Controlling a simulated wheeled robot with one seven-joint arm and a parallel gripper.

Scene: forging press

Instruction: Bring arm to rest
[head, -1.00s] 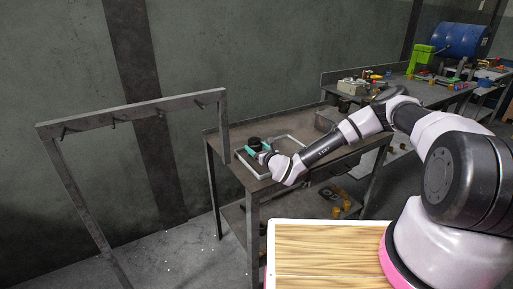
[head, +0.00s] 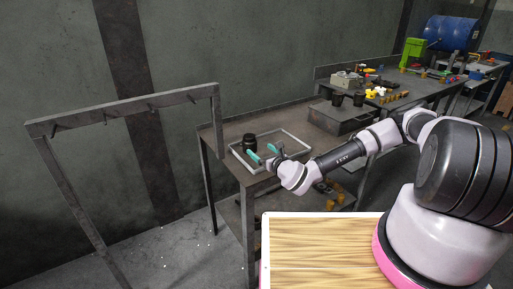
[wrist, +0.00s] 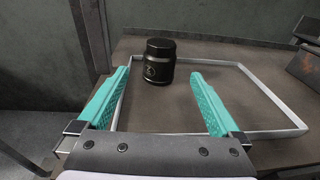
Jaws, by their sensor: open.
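My gripper (head: 263,153) is at the end of my outstretched arm, over the near part of a small metal table (head: 272,186). Its two teal fingers are open and apart in the wrist view (wrist: 164,92), with nothing between the tips. A black lidded jar (head: 249,142) stands upright beyond the fingertips. It also shows in the wrist view (wrist: 159,62), inside a thin white rectangular frame (wrist: 270,94) lying on the tabletop. The jar is apart from both fingers.
A metal rack with hooks (head: 130,109) stands at the left. A grey metal box (head: 342,117) sits on the table's far right. A long workbench (head: 425,92) with several small items and a blue drum (head: 452,33) runs at the back right. A wood-grain surface (head: 320,250) lies in front.

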